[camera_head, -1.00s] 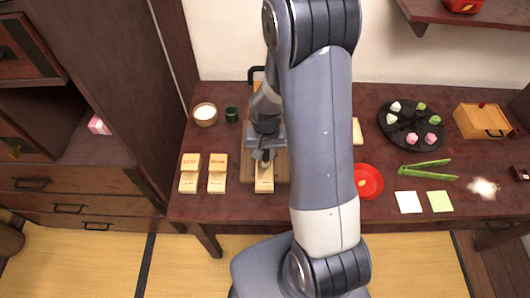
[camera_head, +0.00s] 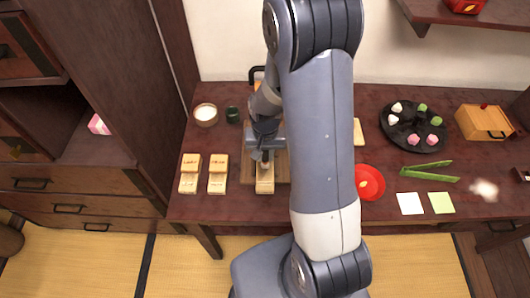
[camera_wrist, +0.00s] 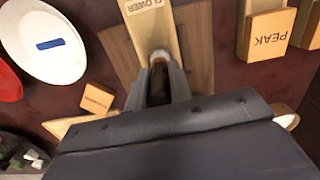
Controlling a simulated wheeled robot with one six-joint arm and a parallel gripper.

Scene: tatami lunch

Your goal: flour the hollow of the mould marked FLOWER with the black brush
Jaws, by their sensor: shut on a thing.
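My gripper (camera_wrist: 158,92) is shut on the black brush (camera_wrist: 160,82). Its pale bristle end points at the mould marked FLOWER (camera_wrist: 153,22), a light wooden block on a brown board. In the wrist view the bristles overlap the mould's near part. I cannot tell whether they touch it, and the hollow is hidden behind the brush. In the head view my gripper (camera_head: 265,158) is over the back end of the same mould (camera_head: 265,183), near the table's front edge.
Two pairs of wooden mould pieces (camera_head: 190,180) (camera_head: 217,180) stand left of the board; one reads PEAK in the wrist view (camera_wrist: 268,45). A red plate (camera_head: 369,188) and green tongs (camera_head: 430,176) lie right.

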